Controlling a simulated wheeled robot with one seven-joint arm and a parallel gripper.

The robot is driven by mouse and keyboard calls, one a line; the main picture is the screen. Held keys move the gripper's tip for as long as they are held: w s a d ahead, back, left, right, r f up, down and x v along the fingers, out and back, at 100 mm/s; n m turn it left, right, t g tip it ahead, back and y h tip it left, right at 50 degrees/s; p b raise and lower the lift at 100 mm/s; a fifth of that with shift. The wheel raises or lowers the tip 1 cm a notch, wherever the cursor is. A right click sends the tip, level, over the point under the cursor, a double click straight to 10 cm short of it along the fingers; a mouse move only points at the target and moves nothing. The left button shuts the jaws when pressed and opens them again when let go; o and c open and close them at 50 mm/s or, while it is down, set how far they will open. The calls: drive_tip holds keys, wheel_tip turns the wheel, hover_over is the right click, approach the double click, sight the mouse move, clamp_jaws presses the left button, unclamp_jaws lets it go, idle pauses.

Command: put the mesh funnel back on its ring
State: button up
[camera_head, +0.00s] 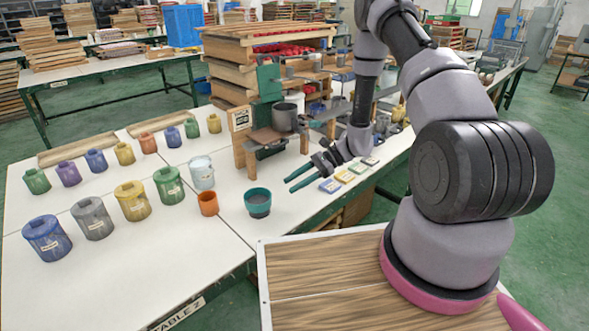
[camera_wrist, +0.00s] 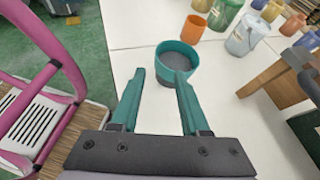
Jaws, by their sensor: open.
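A round teal-rimmed vessel, grey inside (camera_head: 258,203), which looks like the mesh funnel, stands upright on the white table. In the wrist view its teal wall (camera_wrist: 164,49) shows just beyond the fingertips. My gripper (camera_head: 288,185) is open and empty, its teal fingers pointing left, to the right of the vessel and apart from it in the head view. The fingers also show in the wrist view (camera_wrist: 160,76). A green stand (camera_head: 268,82) with a dark grey pot (camera_head: 284,118) is behind; I cannot make out a separate ring there.
An orange cup (camera_head: 208,204) and a pale blue-white can (camera_head: 202,173) stand left of the vessel. Several coloured cans are further left. Small coloured cards (camera_head: 344,176) lie right of my gripper. A wooden block support (camera_head: 240,140) stands behind. The white table nearer me is clear.

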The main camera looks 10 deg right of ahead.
drive_tip(key=s+d+r+n+h, duration=0.1)
drive_tip(key=r+n+h, duration=0.1)
drive_tip(key=r, duration=0.6)
drive_tip(key=s+d+r+n+t+h, duration=0.1)
drive_tip(key=d+r+n, duration=0.1)
drive_tip(key=r, duration=0.7)
drive_tip(key=s+d+r+n+h, duration=0.1)
drive_tip(key=r+n+h, duration=0.15)
drive_tip(key=r, duration=0.55)
drive_tip(key=s+d+r+n+t+h, duration=0.2)
drive_tip(key=s+d+r+t, duration=0.2)
drive_tip(key=s+r, duration=0.3)
drive_tip(key=s+d+r+n+t+h, duration=0.2)
drive_tip(key=s+r, duration=0.6)
drive_tip(key=r, duration=0.4)
drive_tip(key=shift+d+r+t+h, duration=0.2)
drive_tip(key=shift+d+t+h, duration=0.35)
drive_tip(key=shift+d+t, duration=0.6)
